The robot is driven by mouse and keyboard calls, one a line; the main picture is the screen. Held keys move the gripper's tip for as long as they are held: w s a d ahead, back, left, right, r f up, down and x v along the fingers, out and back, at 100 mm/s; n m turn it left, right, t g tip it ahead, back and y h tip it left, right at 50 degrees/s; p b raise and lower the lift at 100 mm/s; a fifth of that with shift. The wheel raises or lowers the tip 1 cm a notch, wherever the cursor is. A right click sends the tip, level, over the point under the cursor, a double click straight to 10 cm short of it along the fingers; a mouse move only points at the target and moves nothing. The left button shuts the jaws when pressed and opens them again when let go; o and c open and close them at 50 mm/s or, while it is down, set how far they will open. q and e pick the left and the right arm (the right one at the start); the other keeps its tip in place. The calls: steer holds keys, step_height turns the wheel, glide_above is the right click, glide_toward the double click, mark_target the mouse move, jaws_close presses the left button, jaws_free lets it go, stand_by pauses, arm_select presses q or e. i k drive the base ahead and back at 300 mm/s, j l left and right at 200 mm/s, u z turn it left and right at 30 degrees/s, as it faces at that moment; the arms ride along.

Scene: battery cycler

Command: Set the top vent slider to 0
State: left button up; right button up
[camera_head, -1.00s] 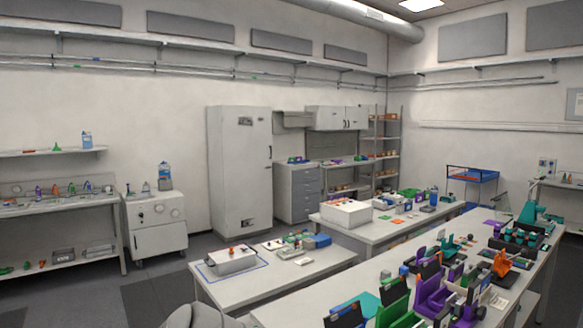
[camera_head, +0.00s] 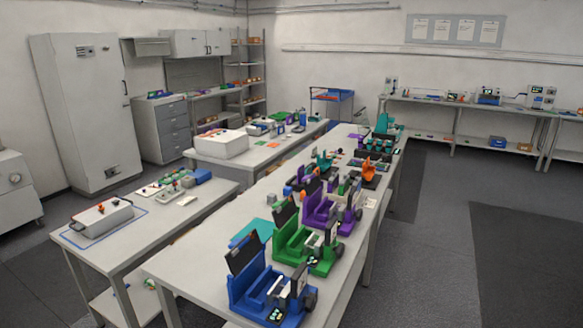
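I cannot make out the top vent slider or its marks in this wide room view. I cannot tell for sure which device is the battery cycler. A pale box with red parts on top (camera_head: 100,221) sits on a blue-outlined mat on the left table. Blue (camera_head: 262,297), green (camera_head: 300,250) and purple (camera_head: 322,213) fixtures stand in a row on the long front table, with dark upright plates. Neither of my grippers shows in this view.
The long table (camera_head: 185,265) runs from the front towards the back right. Dark floor (camera_head: 432,235) is open to its right. A wall bench (camera_head: 450,105) with instruments stands at the far right. A tall white cabinet (camera_head: 85,110) and a drawer unit (camera_head: 165,130) stand at the back left.

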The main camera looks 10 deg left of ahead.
mark_target(89, 51)
steer(key=i+j+u, duration=0.2)
steer(key=j, duration=0.15)
steer(key=j+u, duration=0.2)
steer(key=j, duration=0.15)
steer(key=i+j+u, duration=0.35)
steer(key=j+u, duration=0.2)
steer(key=i+j+u, duration=0.45)
steer(key=u, duration=0.2)
steer(key=i+j+u, duration=0.25)
steer(key=i, duration=0.2)
steer(key=i+j+u, duration=0.25)
steer(key=i, duration=0.15)
steer(key=i+u, duration=0.3)
steer(key=i, duration=1.8)
steer(key=i+z, duration=0.2)
steer(key=i, duration=0.55)
steer(key=i+j+z, duration=0.2)
steer(key=i, duration=0.6)
steer(key=i+l+z, duration=0.1)
steer(key=i+z, duration=0.7)
steer(key=i+j+z, duration=0.1)
steer(key=i+z, duration=0.25)
steer(key=i+l+z, duration=0.15)
steer(key=i+z, duration=0.65)
steer(key=i+j+z, duration=0.1)
steer(key=i+z, duration=0.3)
steer(key=i+l, duration=0.1)
steer(key=i, duration=0.65)
steer(key=i+l, duration=0.1)
steer(key=i, duration=0.7)
